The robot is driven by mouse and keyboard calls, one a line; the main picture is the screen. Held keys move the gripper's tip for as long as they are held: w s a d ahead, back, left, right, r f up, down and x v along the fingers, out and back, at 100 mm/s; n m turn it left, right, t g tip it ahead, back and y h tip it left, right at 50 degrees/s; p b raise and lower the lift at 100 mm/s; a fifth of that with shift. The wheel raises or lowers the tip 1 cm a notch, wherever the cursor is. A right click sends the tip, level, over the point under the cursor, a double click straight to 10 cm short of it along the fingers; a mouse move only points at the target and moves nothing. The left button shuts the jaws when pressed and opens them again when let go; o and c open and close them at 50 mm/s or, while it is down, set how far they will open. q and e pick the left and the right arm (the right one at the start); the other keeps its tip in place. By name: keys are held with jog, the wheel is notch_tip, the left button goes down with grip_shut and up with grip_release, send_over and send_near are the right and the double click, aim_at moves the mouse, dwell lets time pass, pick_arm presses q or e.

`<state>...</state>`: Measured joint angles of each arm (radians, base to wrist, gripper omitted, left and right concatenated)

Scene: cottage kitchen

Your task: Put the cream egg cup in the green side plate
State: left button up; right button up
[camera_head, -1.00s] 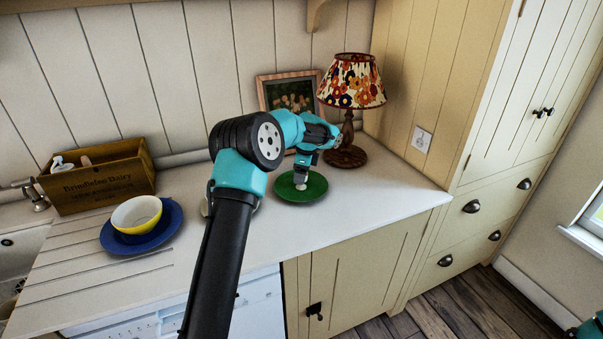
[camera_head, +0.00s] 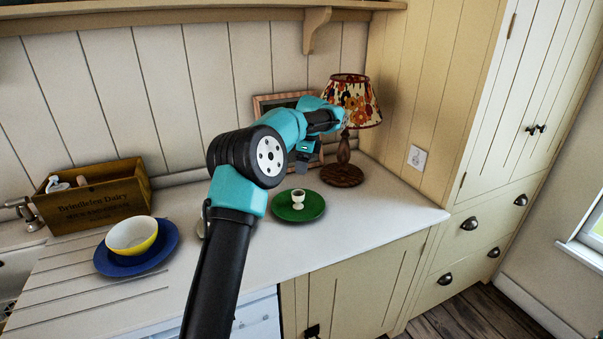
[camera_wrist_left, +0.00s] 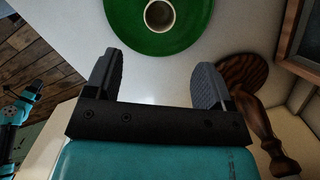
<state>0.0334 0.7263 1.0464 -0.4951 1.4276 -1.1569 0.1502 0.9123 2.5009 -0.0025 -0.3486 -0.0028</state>
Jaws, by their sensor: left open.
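The cream egg cup (camera_head: 298,198) stands upright on the green side plate (camera_head: 314,210) on the white worktop. In the left wrist view the egg cup (camera_wrist_left: 159,15) shows from above, inside the green plate (camera_wrist_left: 120,22) at the top of the picture. My left gripper (camera_head: 303,168) is above and behind the plate, near the lamp, apart from the cup. In the left wrist view its two fingers (camera_wrist_left: 158,80) are spread with nothing between them. My right gripper does not show in the head view.
A floral-shaded lamp (camera_head: 342,174) and a picture frame (camera_head: 268,101) stand behind the plate, close to my left arm. At left are a blue plate (camera_head: 168,246) with a yellow and white bowl (camera_head: 132,236) and a wooden crate (camera_head: 92,203). The worktop right of the plate is clear.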

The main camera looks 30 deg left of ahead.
pick_arm(q)
jog(key=shift+r, duration=0.25)
dwell(0.5)
